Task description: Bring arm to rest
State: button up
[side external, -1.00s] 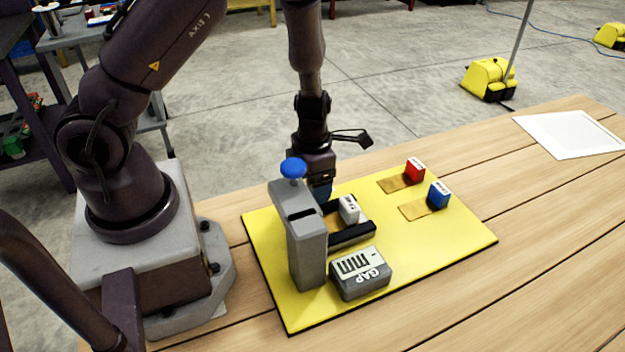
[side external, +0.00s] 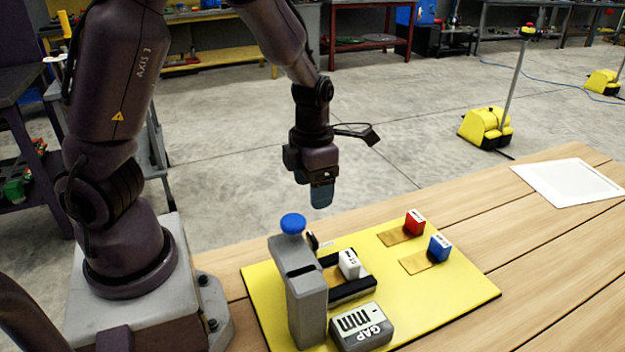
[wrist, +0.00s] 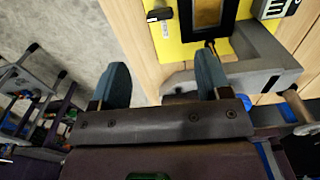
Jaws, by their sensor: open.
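My gripper (side external: 321,194) hangs above the back of the yellow board, apart from everything on it. The wrist view shows its two blue fingers (wrist: 163,80) spread with nothing between them. Below it on the yellow board (side external: 460,284) is a grey upright post (side external: 305,295) with a blue knob (side external: 293,223). Beside the post, a white block (side external: 349,264) sits at a black-railed fixture (side external: 352,290). A grey block marked GAP and mm (side external: 361,328) lies at the front of the board.
A red block (side external: 414,223) and a blue block (side external: 439,248) stand at the ends of brown patches on the board. A white sheet or tray (side external: 567,183) lies at the table's far right. The wooden table (side external: 545,265) is clear between board and tray.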

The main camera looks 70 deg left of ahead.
jog(key=shift+r, duration=0.45)
jog(key=w+a+r+n+t+y, duration=0.15)
jog(key=w+r+n+t, duration=0.25)
jog(key=n, duration=0.5)
jog(key=w+r+n+t+y, duration=0.2)
jog(key=w+r+n+t, duration=0.15)
jog(key=n, duration=0.55)
jog(key=s+d+r+n+g+h, duration=0.1)
jog(key=s+d+r+n, duration=0.2)
jog(key=s+n, duration=0.6)
jog(key=s+d+r+n+g+h, duration=0.1)
jog(key=s+d+r+n, duration=0.3)
jog(key=s+n, duration=0.5)
jog(key=shift+s+r+h, duration=0.2)
jog(key=shift+r+h, duration=0.55)
jog(key=shift+r, duration=0.6)
